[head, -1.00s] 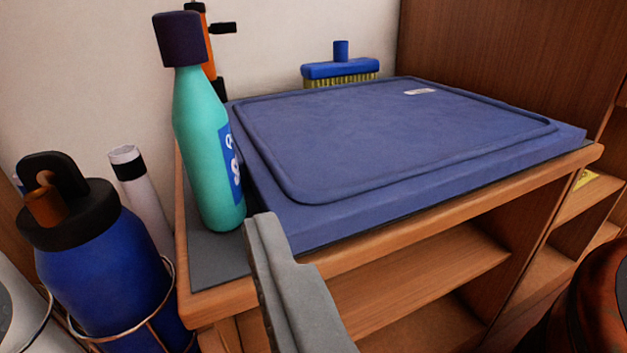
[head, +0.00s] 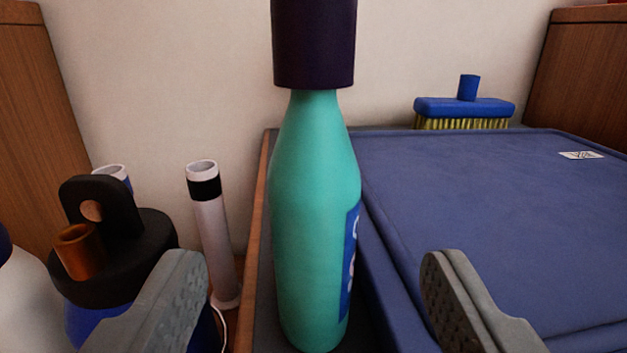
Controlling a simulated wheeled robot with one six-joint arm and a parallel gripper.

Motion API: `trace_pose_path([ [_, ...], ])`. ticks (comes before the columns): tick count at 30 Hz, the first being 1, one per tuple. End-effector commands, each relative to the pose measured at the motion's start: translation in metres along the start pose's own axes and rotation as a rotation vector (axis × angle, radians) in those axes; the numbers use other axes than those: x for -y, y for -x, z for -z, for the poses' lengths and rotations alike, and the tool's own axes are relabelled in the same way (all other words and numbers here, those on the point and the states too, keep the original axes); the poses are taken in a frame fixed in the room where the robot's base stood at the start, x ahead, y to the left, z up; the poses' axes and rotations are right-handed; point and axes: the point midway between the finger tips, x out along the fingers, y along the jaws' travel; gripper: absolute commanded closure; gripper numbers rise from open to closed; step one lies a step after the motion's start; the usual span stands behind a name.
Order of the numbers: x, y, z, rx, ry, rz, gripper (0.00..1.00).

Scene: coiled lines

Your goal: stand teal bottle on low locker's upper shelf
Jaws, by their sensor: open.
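The teal bottle (head: 312,210) has a dark purple cap and a blue label on its right side. It stands upright on the grey mat on top of the low wooden locker (head: 258,215), near its left edge. My gripper (head: 315,285) is open, with one finger to the left of the bottle and one to the right. Both fingers are apart from the bottle, which stands centred between them. The locker's shelves, seen in the earlier frame, are out of view now.
A blue lidded case (head: 500,220) fills the locker top right of the bottle. A blue brush (head: 465,108) is behind it by the wall. At the left are a blue flask with a black top (head: 110,240) and a white tube with a black band (head: 210,230).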

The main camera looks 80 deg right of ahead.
Motion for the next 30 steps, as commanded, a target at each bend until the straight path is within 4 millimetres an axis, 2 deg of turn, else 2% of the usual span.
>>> trace_pose_path([
  [11,0.0,-0.021,0.001,0.001,-0.001,-0.001,0.36],
  [20,0.0,-0.059,0.004,0.001,0.0,-0.001,0.36],
  [28,0.001,-0.062,0.004,0.0,0.0,0.001,0.36],
  [30,0.001,-0.061,0.004,0.0,0.0,0.001,0.5],
])
